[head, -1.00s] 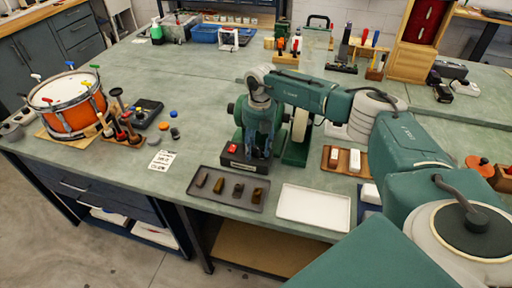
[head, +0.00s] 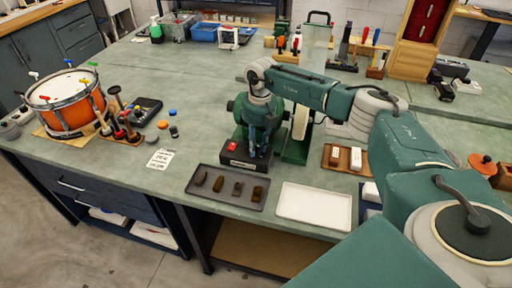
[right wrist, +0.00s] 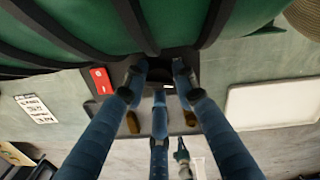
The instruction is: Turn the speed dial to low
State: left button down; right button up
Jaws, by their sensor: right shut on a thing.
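The dial belongs to a green bench machine (head: 299,146) with a dark base at mid-bench. A red switch (head: 232,146) shows on the left of the base front, and also in the right wrist view (right wrist: 101,80). My right gripper (head: 257,152) points down at the base front, right of the switch. In the right wrist view its blue fingers (right wrist: 160,85) close in around a small dark part at the base front. They hide the speed dial, so its pointer and setting cannot be read. My left gripper is not seen.
In front of the machine lie a dark tray (head: 211,202) with several small brown pieces and an empty white tray (head: 290,213). A printed card (head: 160,158) lies to the left. A wooden block tray (head: 329,168) is at right. An orange drum (head: 68,115) stands far left.

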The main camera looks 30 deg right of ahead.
jog(key=n, duration=0.2)
jog(key=n+b, duration=0.2)
jog(key=n, duration=0.1)
jog(key=shift+s+f+n, duration=0.1)
jog(key=shift+f+n, duration=0.15)
jog(key=shift+n, duration=0.05)
jog(key=n+b, duration=0.2)
jog(key=n, duration=0.2)
jog(key=shift+n+g, duration=0.3)
jog(key=shift+g, duration=0.1)
jog(key=n+b, duration=0.1)
jog(key=n, duration=0.4)
jog(key=shift+d+r+n+b, duration=0.15)
jog(key=shift+n+b, duration=0.45)
jog(key=shift+n, duration=1.8)
jog(key=shift+h, duration=0.3)
jog(key=o, duration=1.2)
jog(key=shift+d+r, duration=0.1)
jog(key=shift+d, duration=0.05)
jog(key=shift+c, duration=0.2)
